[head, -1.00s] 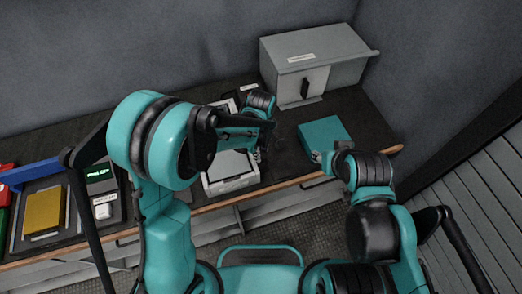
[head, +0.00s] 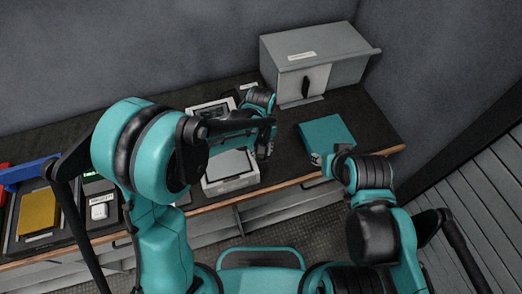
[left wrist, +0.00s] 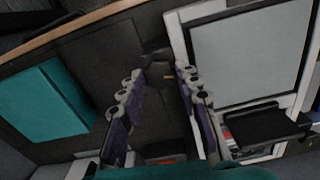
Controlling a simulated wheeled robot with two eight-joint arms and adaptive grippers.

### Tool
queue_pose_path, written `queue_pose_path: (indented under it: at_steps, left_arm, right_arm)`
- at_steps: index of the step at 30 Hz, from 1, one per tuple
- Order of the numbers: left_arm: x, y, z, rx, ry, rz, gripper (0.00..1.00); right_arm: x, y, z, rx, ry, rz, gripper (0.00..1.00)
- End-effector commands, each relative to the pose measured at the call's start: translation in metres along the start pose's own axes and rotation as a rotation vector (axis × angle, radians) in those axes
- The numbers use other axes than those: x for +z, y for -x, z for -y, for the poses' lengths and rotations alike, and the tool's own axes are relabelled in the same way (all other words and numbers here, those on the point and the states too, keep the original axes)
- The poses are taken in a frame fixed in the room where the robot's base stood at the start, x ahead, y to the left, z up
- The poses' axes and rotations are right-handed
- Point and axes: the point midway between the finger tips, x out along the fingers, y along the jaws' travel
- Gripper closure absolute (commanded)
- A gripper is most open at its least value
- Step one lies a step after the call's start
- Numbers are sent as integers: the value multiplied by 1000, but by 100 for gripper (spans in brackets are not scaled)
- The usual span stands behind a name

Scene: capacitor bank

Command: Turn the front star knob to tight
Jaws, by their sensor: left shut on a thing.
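The white device (head: 231,183) with a grey panel stands on the dark bench; its panel (left wrist: 245,55) fills the right of the left wrist view. A dark knob-like part (left wrist: 157,57) sticks out at its side, with a small orange mark near it; I take it for the front star knob. My left gripper (head: 266,146) is at the device's right side. In the left wrist view its fingers (left wrist: 162,80) stand either side of the dark part and are shut on it. The knob is hidden in the head view. My right gripper (head: 320,160) is beside the teal block; its jaws are unclear.
The teal block (head: 327,133) lies right of the device. A grey cabinet (head: 314,62) with a black handle stands at the back. A yellow block (head: 39,211) in a dark tray and a small white box (head: 99,208) are at the left. Bare bench lies between device and block.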

Motion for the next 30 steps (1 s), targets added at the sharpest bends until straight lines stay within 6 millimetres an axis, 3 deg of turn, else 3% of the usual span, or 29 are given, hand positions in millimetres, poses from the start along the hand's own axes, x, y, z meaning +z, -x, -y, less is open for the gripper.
queue_pose_path:
  at_steps: [30]
  left_arm:
    - [0,0,0,0,-955,0,96]
  right_arm:
    - [10,-14,0,0,0,0,60]
